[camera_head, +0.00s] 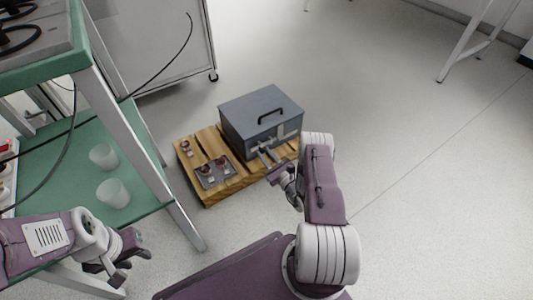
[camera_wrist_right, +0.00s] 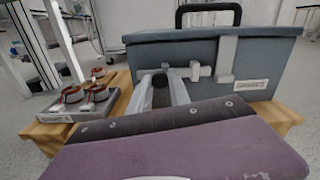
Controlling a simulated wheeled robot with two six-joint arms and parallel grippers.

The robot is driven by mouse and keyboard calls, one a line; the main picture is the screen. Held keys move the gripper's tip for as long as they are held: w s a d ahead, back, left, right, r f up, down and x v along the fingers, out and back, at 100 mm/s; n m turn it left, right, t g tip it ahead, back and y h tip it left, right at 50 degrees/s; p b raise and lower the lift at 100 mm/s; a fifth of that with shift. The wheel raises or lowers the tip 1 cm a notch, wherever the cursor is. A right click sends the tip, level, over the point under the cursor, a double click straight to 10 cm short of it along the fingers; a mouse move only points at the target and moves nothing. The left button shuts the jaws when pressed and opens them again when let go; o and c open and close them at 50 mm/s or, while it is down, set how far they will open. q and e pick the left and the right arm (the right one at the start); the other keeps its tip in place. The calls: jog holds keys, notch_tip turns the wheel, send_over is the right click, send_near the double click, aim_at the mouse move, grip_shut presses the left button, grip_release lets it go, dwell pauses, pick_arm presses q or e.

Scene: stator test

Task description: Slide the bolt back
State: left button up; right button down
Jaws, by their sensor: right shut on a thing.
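A grey metal box (camera_head: 258,108) with a black handle on its lid stands on a wooden pallet. On its front is a light bolt (camera_wrist_right: 199,71), a horizontal bar beside an upright strap (camera_wrist_right: 226,58). My right gripper (camera_head: 266,158) is at the box's front; in the right wrist view its fingers (camera_wrist_right: 163,88) reach to the bolt's left part and are shut on it. The fingers hide the part they grip. The lid looks closed. My left gripper (camera_head: 134,264) is at the lower left, away from the box, with its fingers apart and nothing between them.
On the pallet (camera_head: 245,178), left of the box, a grey tray (camera_head: 208,183) holds small copper-coloured parts, with another such part (camera_head: 187,147) behind it. A green shelf unit (camera_head: 145,200) with two translucent cups (camera_head: 113,193) stands at left. The floor to the right is clear.

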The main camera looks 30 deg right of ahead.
jog(key=c, duration=1.2)
grip_release()
jog(key=shift+a, duration=0.15)
jog(key=shift+s, duration=0.1)
jog(key=s+p, duration=0.6)
jog(key=s, duration=0.3)
jog(key=shift+d, duration=0.35)
